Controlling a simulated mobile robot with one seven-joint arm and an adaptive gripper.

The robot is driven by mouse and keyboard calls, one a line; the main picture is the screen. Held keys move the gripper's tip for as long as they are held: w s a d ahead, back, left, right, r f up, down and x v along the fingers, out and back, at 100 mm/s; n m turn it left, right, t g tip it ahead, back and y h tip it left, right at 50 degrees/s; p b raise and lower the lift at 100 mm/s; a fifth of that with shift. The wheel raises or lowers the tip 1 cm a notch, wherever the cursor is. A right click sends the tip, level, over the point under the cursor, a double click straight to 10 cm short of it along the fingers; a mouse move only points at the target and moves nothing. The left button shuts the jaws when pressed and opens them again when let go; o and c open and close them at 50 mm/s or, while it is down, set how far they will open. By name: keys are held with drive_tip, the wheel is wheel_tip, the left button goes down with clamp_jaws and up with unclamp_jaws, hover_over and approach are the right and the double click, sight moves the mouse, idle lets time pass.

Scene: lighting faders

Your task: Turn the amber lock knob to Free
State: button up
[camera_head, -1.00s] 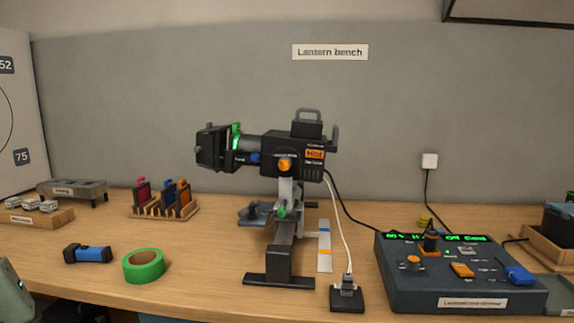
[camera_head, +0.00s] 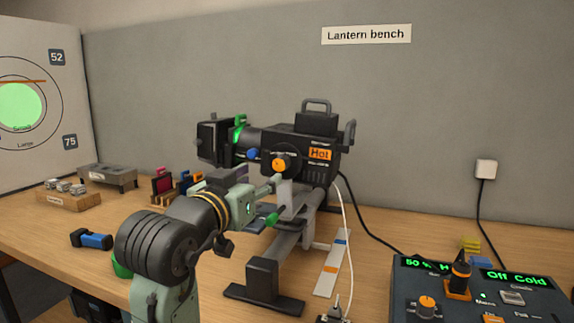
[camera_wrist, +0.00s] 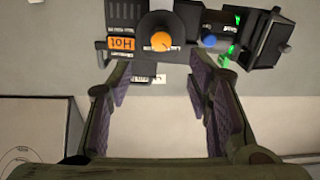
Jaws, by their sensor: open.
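The amber lock knob (camera_head: 282,163) is on the near side of the black lantern (camera_head: 318,155). In the wrist view the knob (camera_wrist: 161,40) shows as an orange disc on a dark round base, and the picture is upside down. A light mark crosses its face, but its lettering is too blurred to read. My gripper (camera_head: 268,186) is just in front of and below the lantern in the head view. In the wrist view its fingers (camera_wrist: 160,82) are wide apart with nothing between them. The knob appears beyond the fingertips, about centred between them, apart from both.
A blue knob (camera_head: 253,154) is left of the amber knob, and a green handle (camera_head: 271,218) is below, near my gripper. An orange Hot label (camera_head: 320,154) is to the right. A control desk (camera_head: 470,290) reads Off Cold. A target board (camera_head: 35,110) is at left.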

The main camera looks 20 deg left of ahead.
sight(278, 164)
drive_tip(key=w+p, duration=0.2)
drive_tip(key=w, duration=0.8)
drive_tip(key=shift+w+d+p, duration=0.1)
drive_tip(key=shift+w+p, duration=0.1)
drive_tip(key=shift+p, duration=0.2)
drive_tip(key=shift+c, duration=0.5)
clamp_jaws()
